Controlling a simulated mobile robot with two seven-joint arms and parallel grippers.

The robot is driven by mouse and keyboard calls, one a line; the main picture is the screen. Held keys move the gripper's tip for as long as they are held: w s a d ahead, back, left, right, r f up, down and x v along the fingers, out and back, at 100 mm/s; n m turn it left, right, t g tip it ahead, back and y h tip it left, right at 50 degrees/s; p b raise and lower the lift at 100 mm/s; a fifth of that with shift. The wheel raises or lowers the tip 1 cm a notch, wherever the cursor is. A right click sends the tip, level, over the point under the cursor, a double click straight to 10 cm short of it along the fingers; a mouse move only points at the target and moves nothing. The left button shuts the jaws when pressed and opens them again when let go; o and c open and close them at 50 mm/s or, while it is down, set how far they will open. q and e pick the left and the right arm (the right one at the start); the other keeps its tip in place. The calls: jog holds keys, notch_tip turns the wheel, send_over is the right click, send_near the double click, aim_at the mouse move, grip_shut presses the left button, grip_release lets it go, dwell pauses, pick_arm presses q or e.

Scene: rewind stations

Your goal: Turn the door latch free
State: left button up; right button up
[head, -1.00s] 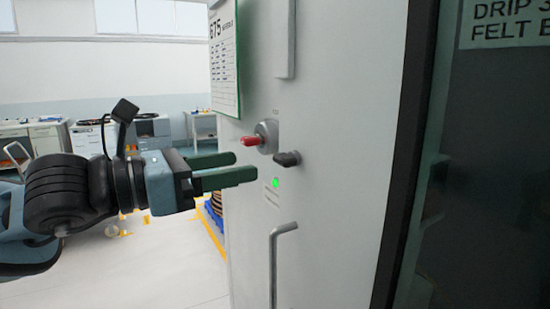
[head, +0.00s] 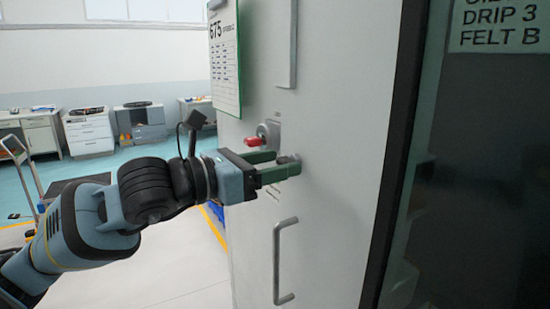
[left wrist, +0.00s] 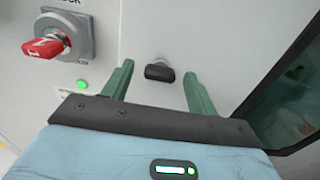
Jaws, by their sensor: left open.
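The door latch (left wrist: 159,72) is a small black knob on the white cabinet door. In the left wrist view it lies between and just beyond the tips of my left gripper (left wrist: 156,80), with a gap on each side. In the head view my left gripper (head: 284,165) points at the door, its green fingers apart, and mostly hides the latch. The fingers are open and hold nothing. A red switch handle (head: 255,142) on a grey round base is just above the fingers; it also shows at the upper left in the left wrist view (left wrist: 46,43). My right gripper is out of view.
A metal bar handle (head: 278,262) stands out from the door below my gripper. A printed sheet (head: 226,60) hangs at its left edge. A dark window (head: 480,180) is on the right. Desks (head: 90,134) stand far back, and a cart (head: 22,165) is at the left.

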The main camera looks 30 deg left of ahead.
pick_arm(q)
jog(key=shift+w+d, duration=0.35)
jog(key=shift+w, duration=0.15)
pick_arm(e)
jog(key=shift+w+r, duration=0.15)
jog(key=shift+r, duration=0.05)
pick_arm(q)
jog(key=c, duration=1)
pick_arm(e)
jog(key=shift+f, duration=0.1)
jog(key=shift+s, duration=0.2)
pick_arm(q)
jog(key=shift+s+d+f+m+b, duration=0.1)
jog(key=shift+m+b, duration=1.4)
jog(key=shift+m, duration=3)
jog(key=shift+f+m+b, duration=0.1)
jog(key=shift+m+b, duration=1.4)
jog(key=shift+m, duration=3)
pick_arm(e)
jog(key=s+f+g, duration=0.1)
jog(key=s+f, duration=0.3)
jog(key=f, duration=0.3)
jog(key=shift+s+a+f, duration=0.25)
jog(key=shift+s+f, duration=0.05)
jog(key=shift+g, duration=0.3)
